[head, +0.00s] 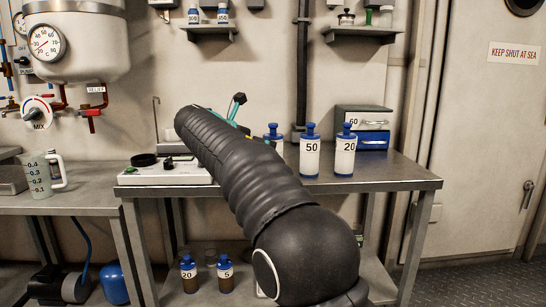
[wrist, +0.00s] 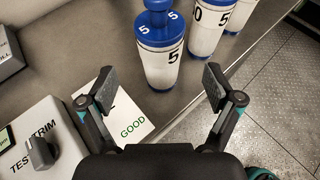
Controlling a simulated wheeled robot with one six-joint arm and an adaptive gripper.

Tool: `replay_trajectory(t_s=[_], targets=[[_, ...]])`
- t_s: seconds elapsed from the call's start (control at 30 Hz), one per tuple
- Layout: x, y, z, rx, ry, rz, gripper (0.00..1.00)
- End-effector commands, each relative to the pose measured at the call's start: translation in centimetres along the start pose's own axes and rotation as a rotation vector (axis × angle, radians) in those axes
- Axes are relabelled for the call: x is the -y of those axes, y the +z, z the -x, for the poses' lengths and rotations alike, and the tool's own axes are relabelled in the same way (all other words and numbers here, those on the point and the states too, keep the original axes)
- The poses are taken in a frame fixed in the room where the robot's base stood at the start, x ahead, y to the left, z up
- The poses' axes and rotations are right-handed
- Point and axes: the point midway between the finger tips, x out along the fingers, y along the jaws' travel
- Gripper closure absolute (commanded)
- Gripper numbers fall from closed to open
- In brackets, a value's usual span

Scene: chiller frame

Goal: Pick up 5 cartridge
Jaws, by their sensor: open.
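The 5 cartridge (wrist: 160,66), white with a blue cap and blue base, stands upright on the bench, marked 5. In the wrist view it is just beyond my open, empty gripper (wrist: 159,87), roughly centred between the fingertips and not gripped. In the head view a blue-capped cartridge (head: 273,131) is mostly hidden behind my arm. My gripper is largely hidden there too. The 50 cartridge (head: 310,155) and the 20 cartridge (head: 345,156) stand to its right; both also show partly in the wrist view.
A white card reading GOOD (wrist: 128,122) lies near the left finger. A device with a TEST TRIM knob (wrist: 40,150) is at left. A drawer box (head: 372,140) stands behind the 20 cartridge. Brown-filled bottles marked 20 (head: 189,279) and 5 (head: 225,279) stand on the lower shelf.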

Motion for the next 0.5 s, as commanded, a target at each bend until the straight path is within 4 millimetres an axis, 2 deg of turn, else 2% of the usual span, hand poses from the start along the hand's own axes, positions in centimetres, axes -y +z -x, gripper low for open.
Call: replay_trajectory(t_s=[0.1,0.37,0.5], targets=[[0.0,0.0,-1.7,-0.001,-0.001,-0.001,0.10],[0.0,-0.1,-3.0,-0.001,0.001,-0.001,0.10],[0.1,-0.2,-4.5,-0.001,-0.001,-0.001,0.10]])
